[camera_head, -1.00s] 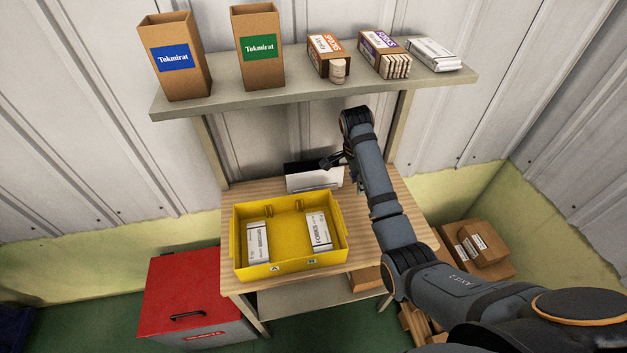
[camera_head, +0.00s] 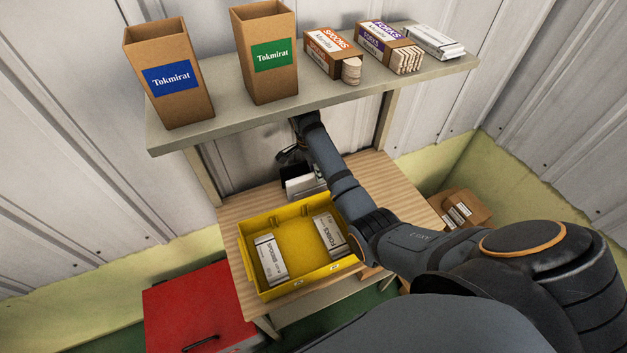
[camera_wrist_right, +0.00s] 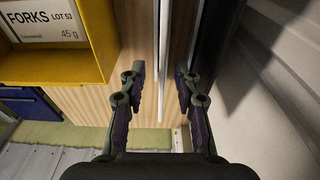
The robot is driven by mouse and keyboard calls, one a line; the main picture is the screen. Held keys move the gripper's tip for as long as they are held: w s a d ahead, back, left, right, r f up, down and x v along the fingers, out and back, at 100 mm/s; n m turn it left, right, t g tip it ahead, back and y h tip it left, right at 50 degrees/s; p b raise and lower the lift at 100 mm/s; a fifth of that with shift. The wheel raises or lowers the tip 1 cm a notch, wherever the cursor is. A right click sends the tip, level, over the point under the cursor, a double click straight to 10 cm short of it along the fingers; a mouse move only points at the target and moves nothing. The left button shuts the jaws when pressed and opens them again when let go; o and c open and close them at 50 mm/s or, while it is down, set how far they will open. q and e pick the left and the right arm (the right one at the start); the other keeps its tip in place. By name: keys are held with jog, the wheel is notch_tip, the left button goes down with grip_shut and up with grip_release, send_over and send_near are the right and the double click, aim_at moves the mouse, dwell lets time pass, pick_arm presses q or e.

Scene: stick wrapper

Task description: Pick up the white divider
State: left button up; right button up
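The white divider (camera_head: 305,186) stands upright on the wooden bench behind the yellow bin (camera_head: 303,284), in front of a dark panel; my arm partly hides it. In the right wrist view the divider (camera_wrist_right: 163,60) is a thin pale edge running between the fingers. My right gripper (camera_head: 292,158) is at the divider's top in the head view, partly hidden by my arm. In the right wrist view its two fingers (camera_wrist_right: 159,78) are apart, with a gap on both sides of the pale edge. My left gripper is not in view.
The yellow bin holds two white packs, one marked FORKS (camera_head: 330,236). A shelf (camera_head: 225,108) above carries two Tokmirat boxes, spoons, forks and a white pack. My right arm passes under its front edge. A red box (camera_head: 190,305) stands below left.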

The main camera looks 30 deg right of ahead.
aim_at(315, 182)
jog(key=shift+f+p, duration=0.5)
jog(key=shift+f, duration=0.1)
jog(key=shift+f+p, duration=0.35)
jog(key=shift+f, duration=0.45)
jog(key=shift+d+f, duration=0.25)
jog(key=shift+f, duration=1)
grip_shut()
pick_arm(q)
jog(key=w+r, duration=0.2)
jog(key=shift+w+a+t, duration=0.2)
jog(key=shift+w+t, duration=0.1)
